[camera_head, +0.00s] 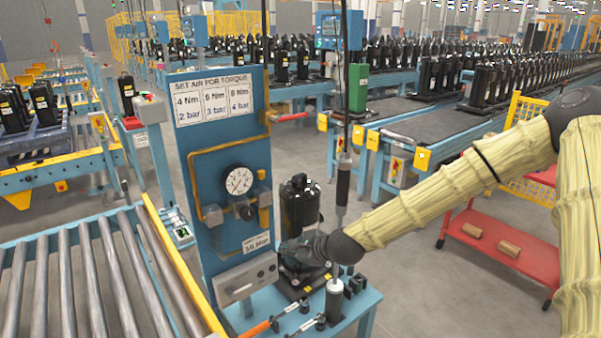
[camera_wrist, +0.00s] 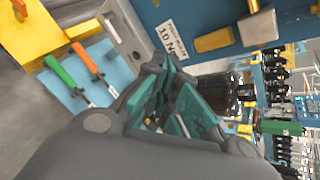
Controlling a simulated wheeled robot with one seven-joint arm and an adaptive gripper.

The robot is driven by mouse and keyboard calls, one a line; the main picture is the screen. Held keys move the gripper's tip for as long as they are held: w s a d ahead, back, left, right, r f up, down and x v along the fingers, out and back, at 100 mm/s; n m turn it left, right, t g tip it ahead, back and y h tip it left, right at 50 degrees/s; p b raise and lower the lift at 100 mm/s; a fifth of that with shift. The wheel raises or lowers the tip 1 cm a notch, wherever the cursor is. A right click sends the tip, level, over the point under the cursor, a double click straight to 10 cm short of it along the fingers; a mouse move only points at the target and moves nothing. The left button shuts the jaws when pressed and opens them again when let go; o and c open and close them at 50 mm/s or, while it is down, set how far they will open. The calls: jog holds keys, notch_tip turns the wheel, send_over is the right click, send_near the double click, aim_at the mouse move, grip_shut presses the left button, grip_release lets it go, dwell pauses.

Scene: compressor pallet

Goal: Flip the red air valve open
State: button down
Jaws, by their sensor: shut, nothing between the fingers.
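I cannot make out a red air valve in either view; it may be hidden or too small to tell. The blue air panel (camera_head: 215,145) stands upright with a round gauge (camera_head: 239,180), a dark knob (camera_head: 245,211) and yellow piping (camera_head: 205,152). My gripper (camera_head: 287,253) is low at the panel's right side, in front of the black compressor (camera_head: 300,203). In the wrist view my gripper (camera_wrist: 176,92) has its green-padded fingers together with nothing held. The panel (camera_wrist: 170,12) is above it there, and the compressor (camera_wrist: 222,90) is just beyond the fingers.
Orange- and green-handled screwdrivers (camera_wrist: 84,58) lie on the blue bench (camera_wrist: 120,70). A grey drawer-like box (camera_head: 246,279) is at the panel's foot. A hanging driver (camera_head: 343,180) is right of the compressor. A roller conveyor (camera_head: 90,270) is at left, a red cart (camera_head: 500,240) at right.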

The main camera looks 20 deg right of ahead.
aim_at(289, 117)
jog(key=w+d+r+m+t, duration=0.1)
jog(key=w+d+r+m, duration=0.1)
jog(key=r, duration=0.6)
jog(key=w+d+r+m+t, duration=0.2)
jog(key=w+d+r+m, duration=0.1)
jog(key=r, duration=0.6)
jog(key=w+d+r+m+t, duration=0.2)
jog(key=d+r+m, duration=0.2)
jog(key=r, duration=0.5)
jog(key=shift+w+d+r+y+b, duration=0.15)
jog(key=shift+w+d+y+b, duration=0.2)
jog(key=shift+d, duration=0.8)
jog(key=shift+w, duration=0.15)
jog(key=w+a+r+p, duration=0.2)
jog(key=w+p, duration=0.3)
jog(key=w, duration=0.3)
jog(key=shift+w+a+r+p, duration=0.25)
jog(key=shift+a+p, duration=0.1)
jog(key=shift+a, duration=0.3)
jog(key=shift+s, duration=0.1)
jog(key=shift+b, duration=0.3)
